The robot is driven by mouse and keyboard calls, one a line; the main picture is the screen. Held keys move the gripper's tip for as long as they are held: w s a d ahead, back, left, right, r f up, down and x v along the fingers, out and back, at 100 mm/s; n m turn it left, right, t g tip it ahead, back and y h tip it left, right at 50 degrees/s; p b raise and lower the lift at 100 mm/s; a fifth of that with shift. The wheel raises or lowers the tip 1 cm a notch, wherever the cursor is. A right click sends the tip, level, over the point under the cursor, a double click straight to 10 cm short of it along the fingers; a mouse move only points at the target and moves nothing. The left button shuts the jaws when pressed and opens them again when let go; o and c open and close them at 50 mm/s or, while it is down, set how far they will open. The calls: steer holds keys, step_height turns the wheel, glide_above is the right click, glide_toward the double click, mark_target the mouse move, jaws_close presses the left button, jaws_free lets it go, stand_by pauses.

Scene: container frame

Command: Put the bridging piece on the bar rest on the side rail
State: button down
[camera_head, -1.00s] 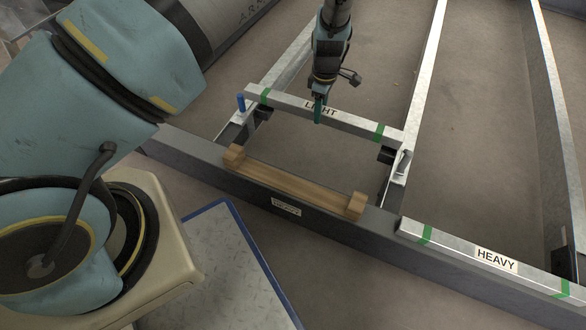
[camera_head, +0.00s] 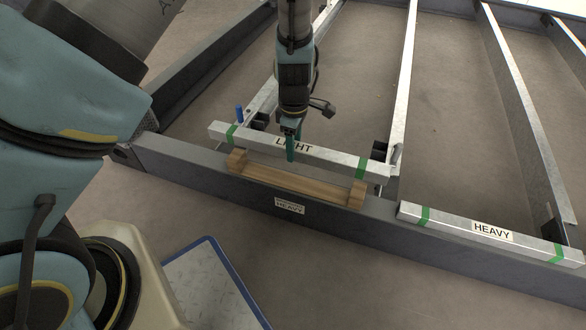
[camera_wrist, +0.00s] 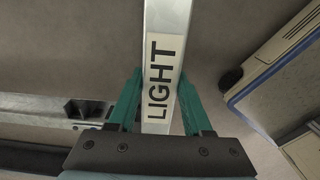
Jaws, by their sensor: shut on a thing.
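A silver bar labelled LIGHT (camera_head: 335,159), with green bands near its ends, is the piece in my gripper (camera_head: 290,152). In the wrist view the green fingers (camera_wrist: 161,95) close on both sides of the bar (camera_wrist: 167,20) at its label. A wooden bar rest (camera_head: 295,184) with raised end blocks lies along the grey side rail (camera_head: 170,156). The bar looks roughly parallel to the rest, just behind and above it in the head view, apart from it. A second silver bar labelled HEAVY (camera_head: 450,219) lies on the rail at the right.
Cross members (camera_head: 407,70) run back from the rail, with open floor between them. A blue peg (camera_head: 239,113) stands behind the bar's left end. A label reading HEAVY (camera_head: 289,206) is on the rail's front face. A blue-edged plate (camera_head: 215,290) lies in front.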

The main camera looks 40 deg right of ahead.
steer(key=shift+d+f+b, duration=0.1)
steer(key=shift+f+b, duration=1)
steer(key=shift+f, duration=2.2)
steer(key=shift+f, duration=0.1)
steer(key=shift+c, duration=1.6)
jaws_free()
steer(key=shift+f, duration=0.1)
step_height(320, 180, up, 12)
steer(key=p, duration=0.5)
